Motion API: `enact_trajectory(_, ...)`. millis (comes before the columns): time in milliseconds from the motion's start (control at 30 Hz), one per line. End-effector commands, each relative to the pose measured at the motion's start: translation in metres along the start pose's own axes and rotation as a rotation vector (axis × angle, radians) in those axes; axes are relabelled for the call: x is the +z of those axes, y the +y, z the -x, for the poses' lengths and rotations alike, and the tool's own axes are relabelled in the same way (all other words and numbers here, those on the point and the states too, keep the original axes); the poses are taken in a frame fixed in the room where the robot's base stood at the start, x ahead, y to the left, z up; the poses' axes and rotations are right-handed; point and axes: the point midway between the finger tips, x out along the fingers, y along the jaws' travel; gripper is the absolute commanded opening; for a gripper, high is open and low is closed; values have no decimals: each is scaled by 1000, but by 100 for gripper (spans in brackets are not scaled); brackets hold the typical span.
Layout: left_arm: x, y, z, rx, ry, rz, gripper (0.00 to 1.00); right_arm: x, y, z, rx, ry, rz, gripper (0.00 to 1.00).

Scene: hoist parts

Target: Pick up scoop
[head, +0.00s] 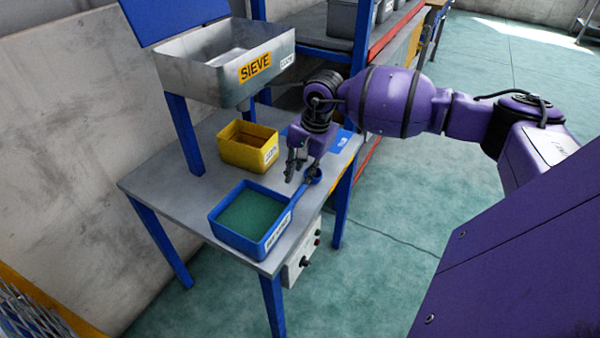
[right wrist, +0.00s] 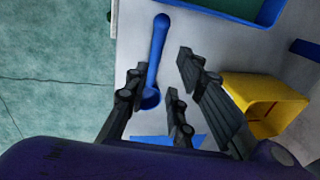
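The blue scoop (head: 312,175) lies on the grey table near its right edge, beside the blue tray. Its handle points toward the tray. In the right wrist view the scoop (right wrist: 158,48) shows its long handle running up the picture and its round bowl between the fingers. My right gripper (head: 297,166) is just above the table by the scoop. In the right wrist view its fingers (right wrist: 157,84) are spread on both sides of the scoop, with nothing clamped. Whether a finger touches the scoop I cannot tell. My left gripper is not in view.
A blue tray (head: 215,221) with green contents stands at the table's front. A yellow bin (head: 235,154) stands behind it, under a metal sieve box (head: 215,83) on blue posts. A control box (head: 301,259) hangs on the table's side. A shelf rack (head: 378,45) stands behind.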

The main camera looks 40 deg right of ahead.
Motion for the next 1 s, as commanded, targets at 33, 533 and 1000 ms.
enact_trajectory(33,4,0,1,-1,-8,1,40,1,1,-7,2,-3,-1,23)
enact_trajectory(533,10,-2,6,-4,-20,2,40,1,2,-69,0,-3,-3,23)
enact_trajectory(1000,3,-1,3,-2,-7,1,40,1,3,-72,0,-1,-1,0)
